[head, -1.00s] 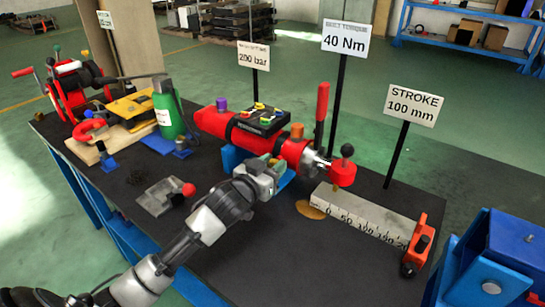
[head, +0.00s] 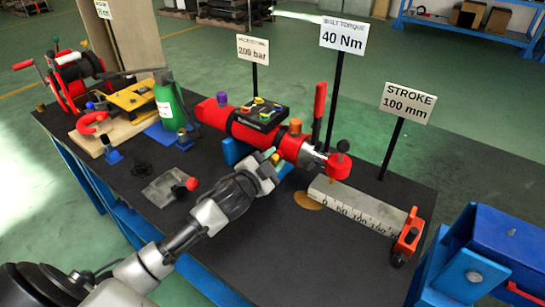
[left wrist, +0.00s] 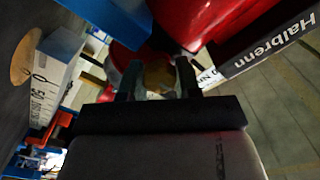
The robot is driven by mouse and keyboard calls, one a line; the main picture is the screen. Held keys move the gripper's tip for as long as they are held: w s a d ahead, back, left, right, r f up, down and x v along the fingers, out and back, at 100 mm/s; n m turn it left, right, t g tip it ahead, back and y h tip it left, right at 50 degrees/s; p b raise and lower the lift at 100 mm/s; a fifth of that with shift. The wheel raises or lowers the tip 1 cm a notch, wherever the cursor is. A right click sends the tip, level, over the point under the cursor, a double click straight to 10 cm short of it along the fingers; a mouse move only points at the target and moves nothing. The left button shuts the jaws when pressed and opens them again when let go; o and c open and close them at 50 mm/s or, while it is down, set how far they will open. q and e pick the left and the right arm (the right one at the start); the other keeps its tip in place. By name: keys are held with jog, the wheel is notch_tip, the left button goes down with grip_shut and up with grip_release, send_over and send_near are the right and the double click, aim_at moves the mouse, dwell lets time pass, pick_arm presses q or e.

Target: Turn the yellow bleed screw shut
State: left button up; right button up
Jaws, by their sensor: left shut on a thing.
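In the left wrist view the fingers (left wrist: 158,82) are shut around a dull yellow-brown knob, the yellow bleed screw (left wrist: 158,73), which sits close against the red cylinder body (left wrist: 195,18). My right gripper is not in view.
A grey scale block (head: 355,208) with a red-orange end piece lies right of the gripper. Sign posts stand behind. The bench's near right part is clear.

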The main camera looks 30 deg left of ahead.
pick_arm(q)
jog(key=shift+m, duration=0.3)
jog(key=o, duration=0.7)
jog(key=shift+c, duration=0.2)
jog(key=s+a+b, duration=0.1)
jog(key=s, duration=0.9)
jog(key=shift+s+a, duration=0.2)
jog(key=shift+s, duration=0.15)
